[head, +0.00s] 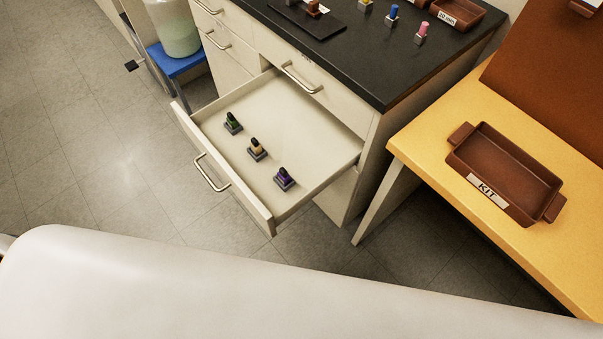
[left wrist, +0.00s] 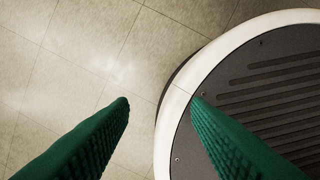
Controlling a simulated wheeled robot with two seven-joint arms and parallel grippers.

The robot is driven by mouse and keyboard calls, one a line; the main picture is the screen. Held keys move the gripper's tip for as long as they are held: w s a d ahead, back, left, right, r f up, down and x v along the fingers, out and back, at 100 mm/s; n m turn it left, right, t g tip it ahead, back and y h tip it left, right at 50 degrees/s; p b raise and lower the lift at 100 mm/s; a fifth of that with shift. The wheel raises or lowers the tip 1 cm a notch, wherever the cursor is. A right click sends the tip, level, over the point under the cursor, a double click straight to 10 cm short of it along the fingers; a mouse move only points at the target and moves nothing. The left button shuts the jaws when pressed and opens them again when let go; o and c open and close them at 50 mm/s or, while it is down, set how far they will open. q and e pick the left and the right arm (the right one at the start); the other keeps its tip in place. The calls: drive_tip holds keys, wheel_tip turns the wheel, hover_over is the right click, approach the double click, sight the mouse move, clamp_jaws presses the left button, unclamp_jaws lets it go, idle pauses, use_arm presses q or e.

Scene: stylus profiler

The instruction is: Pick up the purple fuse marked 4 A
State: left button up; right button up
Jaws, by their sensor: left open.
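The purple fuse (head: 283,177) stands in a small grey holder at the near right end of a row in the open drawer (head: 315,146). Its marking is too small to read. A yellow fuse (head: 256,147) and a green fuse (head: 233,121) stand in the same row, farther left. My left gripper (left wrist: 160,101) shows only in the left wrist view, its green fingers apart and empty, above the floor and a dark round base with a white rim. My right gripper is in neither view.
The black counter (head: 395,70) above the drawer holds several small coloured items and a brown tray (head: 457,14). A brown KIT tray (head: 505,172) sits on the yellow table (head: 440,140) at the right. A blue stool (head: 178,62) with a jar stands at the back left.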

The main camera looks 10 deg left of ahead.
use_arm(q)
drive_tip(key=w+d+r+t+p, duration=0.15)
drive_tip(key=w+r, duration=0.25)
drive_tip(key=r, duration=0.8)
drive_tip(key=w+r+p, duration=0.3)
drive_tip(key=w+r, duration=0.1)
drive_tip(key=r, duration=0.8)
drive_tip(key=w+d+r+p, duration=0.15)
drive_tip(key=w+r, duration=0.25)
drive_tip(key=r, duration=0.8)
drive_tip(key=w+d+r+m, duration=0.1)
drive_tip(key=d+r+m, duration=0.1)
drive_tip(key=w+d+r+m+h+p, duration=0.1)
drive_tip(key=w+d+r+m, duration=0.1)
drive_tip(key=r, duration=0.1)
drive_tip(key=w+d+r+m+h+p, duration=0.1)
drive_tip(key=d+r+m, duration=0.1)
drive_tip(key=r, duration=0.1)
drive_tip(key=shift+w+d+m, duration=0.1)
drive_tip(key=shift+w+m, duration=0.05)
drive_tip(key=shift+m, duration=0.25)
drive_tip(key=w+d+m+g, duration=0.1)
drive_tip(key=w+d+m, duration=0.25)
drive_tip(key=m, duration=0.25)
drive_tip(key=m+g+y, duration=0.2)
drive_tip(key=m, duration=0.8)
hover_over(283, 170)
drive_tip(key=f, duration=0.1)
wheel_tip(283, 170, down, 12)
drive_tip(key=shift+r, duration=0.2)
